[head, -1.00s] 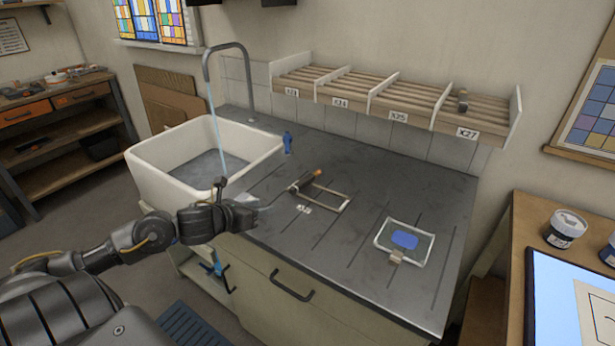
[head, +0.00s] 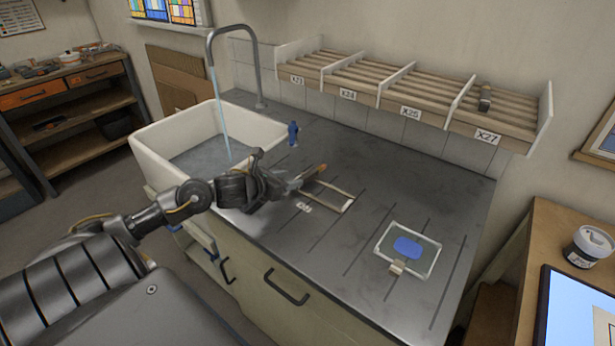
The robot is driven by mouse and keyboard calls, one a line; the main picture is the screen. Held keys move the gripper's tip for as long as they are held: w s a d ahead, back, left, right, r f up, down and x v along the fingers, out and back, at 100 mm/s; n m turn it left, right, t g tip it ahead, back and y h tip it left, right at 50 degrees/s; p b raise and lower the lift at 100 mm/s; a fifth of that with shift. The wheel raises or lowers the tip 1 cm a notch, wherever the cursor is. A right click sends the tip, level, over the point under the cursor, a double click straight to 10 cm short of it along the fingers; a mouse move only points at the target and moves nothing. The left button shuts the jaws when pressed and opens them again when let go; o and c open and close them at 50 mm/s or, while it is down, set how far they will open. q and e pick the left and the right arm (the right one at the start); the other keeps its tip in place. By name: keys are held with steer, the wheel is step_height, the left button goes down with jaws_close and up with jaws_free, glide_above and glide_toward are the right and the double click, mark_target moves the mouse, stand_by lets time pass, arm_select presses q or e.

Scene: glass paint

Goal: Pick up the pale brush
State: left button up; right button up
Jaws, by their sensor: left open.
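A brush-like tool with a brown-orange end (head: 316,171) lies on the counter, its end over a pale wire frame (head: 340,197). Its other end is hidden by my left gripper (head: 291,185). My left gripper is open, its fingers right beside the tool at its left. I cannot tell whether they touch it, nor whether it is the pale brush. A small dark object with a pale band (head: 485,97) stands in the rack's right end bay, by label X27; it is too small to identify. My right gripper is not in view.
A white sink (head: 160,153) with running water is at the left. A blue bottle (head: 293,133) stands behind the tool. A framed pane with a blue patch (head: 385,243) lies at the right of the counter (head: 370,205). A slatted rack (head: 410,112) hangs on the wall.

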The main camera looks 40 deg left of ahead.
mark_target(304, 177)
arm_select(q)
steer(key=shift+w+d+f, duration=0.1)
steer(key=shift+w+d, duration=0.05)
steer(key=shift+w, duration=0.45)
steer(key=p+x, duration=0.2)
steer(key=x, duration=0.2)
steer(key=shift+w+d+f, duration=0.15)
steer(key=shift+d+f, duration=0.05)
steer(key=shift+w+f, duration=0.15)
steer(key=shift+w, duration=0.05)
jaws_close()
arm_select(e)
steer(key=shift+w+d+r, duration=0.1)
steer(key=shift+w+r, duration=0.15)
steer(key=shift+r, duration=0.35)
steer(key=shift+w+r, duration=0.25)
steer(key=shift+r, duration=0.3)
